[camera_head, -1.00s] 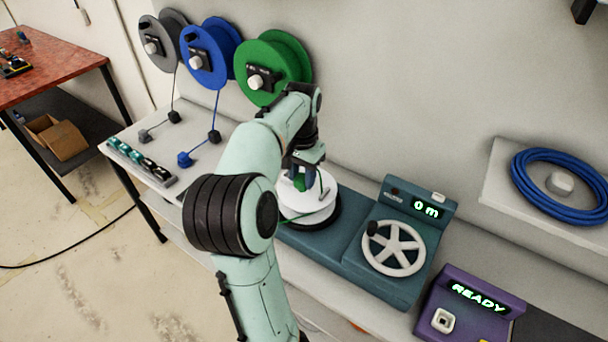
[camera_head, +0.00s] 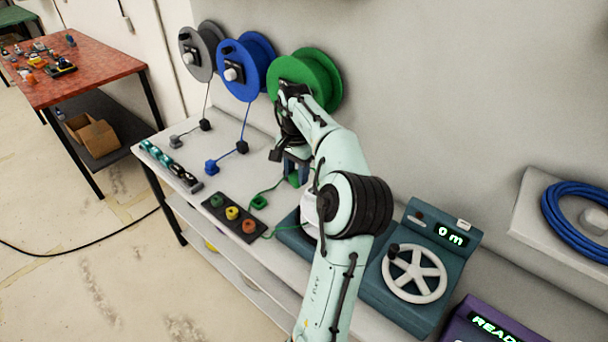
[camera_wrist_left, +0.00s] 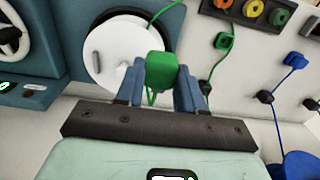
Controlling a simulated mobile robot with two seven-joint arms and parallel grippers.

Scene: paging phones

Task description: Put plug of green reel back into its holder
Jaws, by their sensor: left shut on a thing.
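The green reel (camera_head: 312,78) hangs on the wall behind my left arm. My left gripper (camera_head: 295,170) points down above the counter, near the white disc (camera_wrist_left: 125,52). In the left wrist view, my gripper (camera_wrist_left: 160,88) is shut on a green block-like plug (camera_wrist_left: 160,70), with green cable hanging by it. A smaller green square piece (camera_head: 259,201) sits on the counter left of the gripper and apart from it; it also shows in the wrist view (camera_wrist_left: 222,41). I cannot tell for sure whether it is the holder. My right gripper is out of view.
Blue reel (camera_head: 245,68) and grey reel (camera_head: 200,52) hang left of the green one, with cables down to the counter. A dark tray of coloured rings (camera_head: 233,213) lies in front. The handwheel machine (camera_head: 415,270) stands right of the arm.

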